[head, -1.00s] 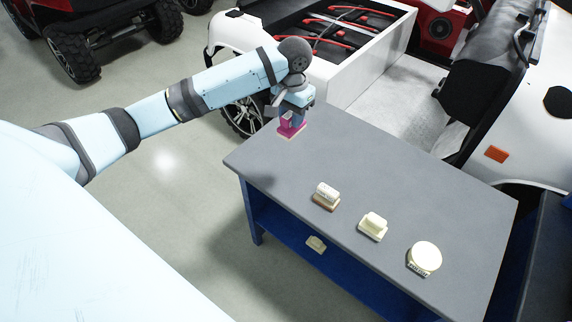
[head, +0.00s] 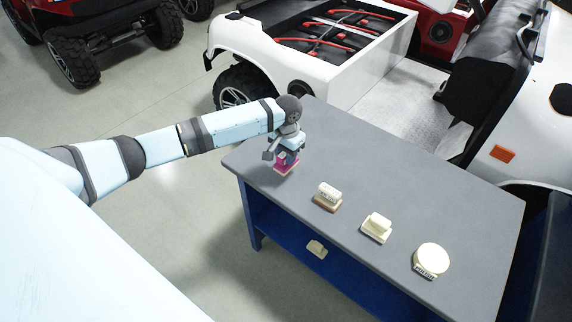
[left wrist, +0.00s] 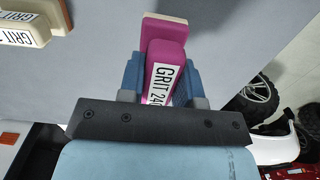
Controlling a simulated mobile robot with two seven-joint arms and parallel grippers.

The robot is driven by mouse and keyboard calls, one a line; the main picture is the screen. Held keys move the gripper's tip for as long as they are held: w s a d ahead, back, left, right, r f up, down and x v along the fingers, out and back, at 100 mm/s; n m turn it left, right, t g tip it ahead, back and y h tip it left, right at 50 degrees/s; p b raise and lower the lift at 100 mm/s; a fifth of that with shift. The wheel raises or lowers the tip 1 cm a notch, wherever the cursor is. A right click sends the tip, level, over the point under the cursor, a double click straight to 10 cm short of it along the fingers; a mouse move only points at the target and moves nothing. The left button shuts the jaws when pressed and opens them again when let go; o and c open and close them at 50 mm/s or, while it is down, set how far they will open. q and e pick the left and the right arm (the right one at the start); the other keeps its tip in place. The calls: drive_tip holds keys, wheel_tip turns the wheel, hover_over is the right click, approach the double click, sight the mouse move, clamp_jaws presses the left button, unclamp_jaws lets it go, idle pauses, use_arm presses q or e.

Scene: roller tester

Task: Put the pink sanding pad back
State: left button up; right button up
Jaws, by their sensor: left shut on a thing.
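The pink sanding pad (head: 284,168) is at the left end of the grey table (head: 420,190), below my left gripper (head: 287,158). In the left wrist view the pad (left wrist: 164,60) has a magenta grip with a white label reading "GRIT 24", partly hidden, and a tan base. My left gripper (left wrist: 160,85) is shut on its grip, with a blue finger on each side. I cannot tell whether the pad touches the tabletop. My right gripper is not in view.
A brown-based sanding pad (head: 327,196), a cream block (head: 377,227) and a round cream pad (head: 431,259) stand in a row on the table. Another small block (head: 317,248) lies on the blue lower shelf. A white vehicle (head: 300,85) stands behind the table.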

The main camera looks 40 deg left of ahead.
use_arm(q)
wheel_tip(320, 180, down, 4)
drive_tip(key=shift+f, duration=0.25)
drive_tip(key=shift+f, duration=0.1)
drive_tip(key=o, duration=1)
drive_tip(key=shift+c, duration=0.2)
